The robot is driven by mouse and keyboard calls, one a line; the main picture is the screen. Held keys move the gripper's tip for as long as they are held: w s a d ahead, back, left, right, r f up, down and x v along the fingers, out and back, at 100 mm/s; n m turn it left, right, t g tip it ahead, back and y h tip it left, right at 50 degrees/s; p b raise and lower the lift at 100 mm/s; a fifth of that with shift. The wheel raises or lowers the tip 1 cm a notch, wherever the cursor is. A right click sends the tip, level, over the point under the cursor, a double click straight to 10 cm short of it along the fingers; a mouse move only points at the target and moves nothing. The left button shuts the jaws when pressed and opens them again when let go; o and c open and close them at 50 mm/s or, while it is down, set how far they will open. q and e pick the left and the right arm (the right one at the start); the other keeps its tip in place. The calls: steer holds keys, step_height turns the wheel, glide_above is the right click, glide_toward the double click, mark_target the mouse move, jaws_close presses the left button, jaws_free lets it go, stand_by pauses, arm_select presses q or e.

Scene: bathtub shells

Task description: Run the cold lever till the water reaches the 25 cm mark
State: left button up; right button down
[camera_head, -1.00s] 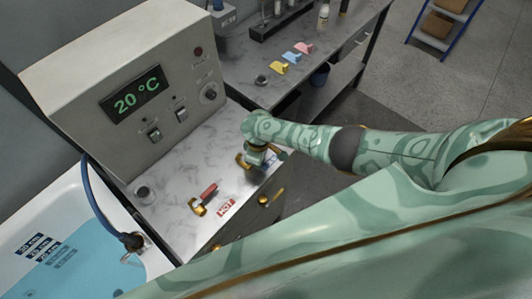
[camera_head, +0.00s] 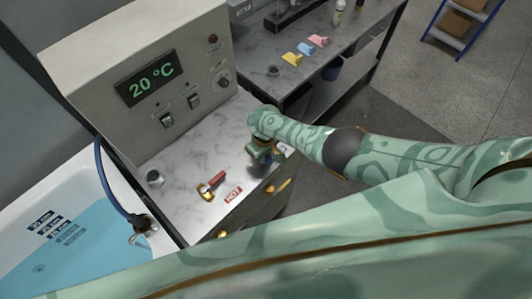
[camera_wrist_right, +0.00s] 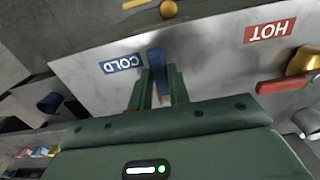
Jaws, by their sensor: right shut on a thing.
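My right gripper (camera_head: 264,155) is at the front right of the marble counter. In the wrist view its fingers (camera_wrist_right: 160,88) are shut on the blue cold lever (camera_wrist_right: 157,64), beside the blue COLD label (camera_wrist_right: 122,64). The gripper hides most of this lever in the head view. The bathtub (camera_head: 30,190) at lower left holds blue water (camera_head: 85,258). A column of depth labels (camera_head: 55,227) runs down its inner wall. The upper labels stand clear and the lower ones look faint under water; I cannot read the exact level. My left gripper is out of view.
The red hot lever (camera_head: 215,179) and HOT label (camera_head: 233,195) lie left of my gripper. A control box (camera_head: 150,85) reading 20 °C stands behind. A blue hose (camera_head: 104,180) reaches the tub's spout (camera_head: 142,225). A side table (camera_head: 250,50) holds coloured items.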

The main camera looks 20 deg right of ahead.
steer(key=shift+a, duration=0.1)
steer(key=c, duration=1.3)
jaws_free()
steer(key=shift+r+p, duration=3.95)
steer(key=shift+r, duration=4.25)
